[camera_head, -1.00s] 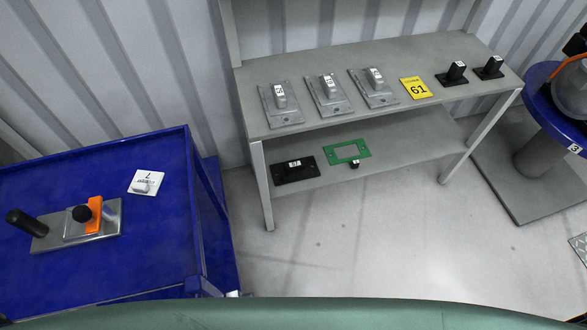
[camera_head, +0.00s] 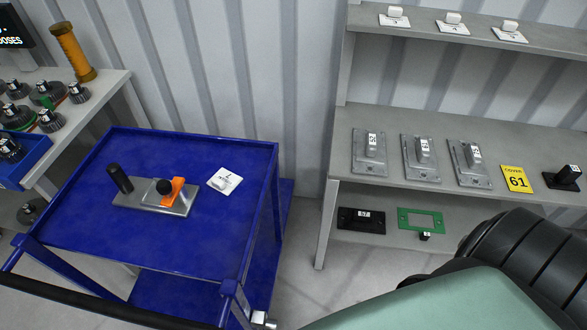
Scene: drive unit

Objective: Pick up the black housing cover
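A flat black plate with a white label and raised middle, which looks like the black housing cover (camera_head: 361,220), lies on the lower shelf (camera_head: 340,243) of the grey rack. A green rectangular frame (camera_head: 420,210) lies just right of it, with a small black knob-like part (camera_head: 425,236) in front. Another black part, with an upright block on a flat base (camera_head: 562,182), stands on the middle shelf at the right. Neither gripper is in view. Black ribbed arm parts of mine fill the lower right and hide part of the lower shelf.
Several grey housing covers (camera_head: 421,159) and a yellow sign marked 61 (camera_head: 517,179) are on the middle shelf (camera_head: 500,130). White parts (camera_head: 452,22) sit on the top shelf. A blue cart (camera_head: 210,245) with a grey fixture (camera_head: 155,198) stands at left. Some floor shows between cart and rack.

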